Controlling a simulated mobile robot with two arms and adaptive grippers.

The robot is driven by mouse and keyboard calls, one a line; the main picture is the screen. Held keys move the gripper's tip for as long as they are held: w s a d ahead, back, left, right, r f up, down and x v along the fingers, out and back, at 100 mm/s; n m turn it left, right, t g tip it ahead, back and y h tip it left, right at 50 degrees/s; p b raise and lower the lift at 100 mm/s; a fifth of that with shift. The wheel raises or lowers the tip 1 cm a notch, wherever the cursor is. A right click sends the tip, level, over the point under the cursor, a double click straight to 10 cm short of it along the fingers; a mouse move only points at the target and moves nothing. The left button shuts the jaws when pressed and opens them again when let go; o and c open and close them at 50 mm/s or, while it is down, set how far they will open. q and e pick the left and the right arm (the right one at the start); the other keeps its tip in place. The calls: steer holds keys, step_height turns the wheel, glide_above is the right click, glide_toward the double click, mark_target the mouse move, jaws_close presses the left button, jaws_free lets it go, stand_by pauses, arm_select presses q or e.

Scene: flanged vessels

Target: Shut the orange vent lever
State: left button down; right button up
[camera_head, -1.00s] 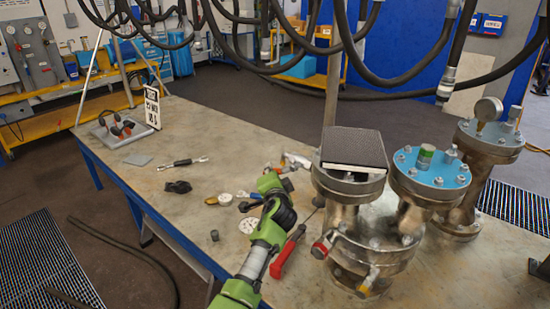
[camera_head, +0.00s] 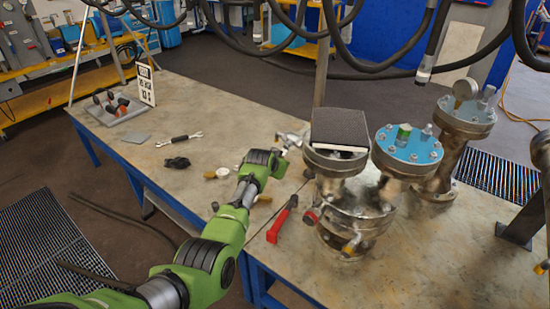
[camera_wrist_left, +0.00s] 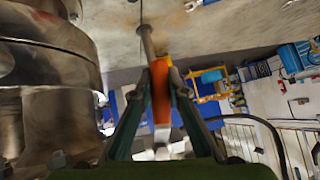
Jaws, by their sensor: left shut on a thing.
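The orange vent lever (camera_wrist_left: 161,92) stands between my left gripper's fingers in the left wrist view, in line with a metal stem (camera_wrist_left: 147,42). My left gripper (camera_wrist_left: 160,80) is shut on it. In the head view my left arm reaches to the back left side of the middle vessel (camera_head: 336,163). There my left gripper (camera_head: 284,142) is small and partly hidden by my wrist, so the lever is hard to make out. In the wrist view the large metal flange (camera_wrist_left: 45,70) is close on the left. My right gripper is not in view.
A black pad (camera_head: 340,128) lies on the middle vessel. A blue-topped vessel (camera_head: 408,147) and a gauge vessel (camera_head: 465,115) stand to the right. A red-handled tool (camera_head: 283,219) lies in front. Cables hang above.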

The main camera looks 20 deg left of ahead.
arm_select(q)
steer(key=shift+s+d+f+n+g+h+p, duration=0.15)
steer(key=shift+d+n+g+h+p, duration=0.1)
steer(key=shift+d+h, duration=0.15)
steer(key=shift+s+d+n+g+h+p, duration=0.15)
steer(key=shift+d+n+h, duration=0.1)
steer(key=shift+d+h, duration=0.15)
steer(key=c, duration=1.9)
jaws_free()
steer(key=v, duration=1.2)
steer(key=shift+f, duration=0.1)
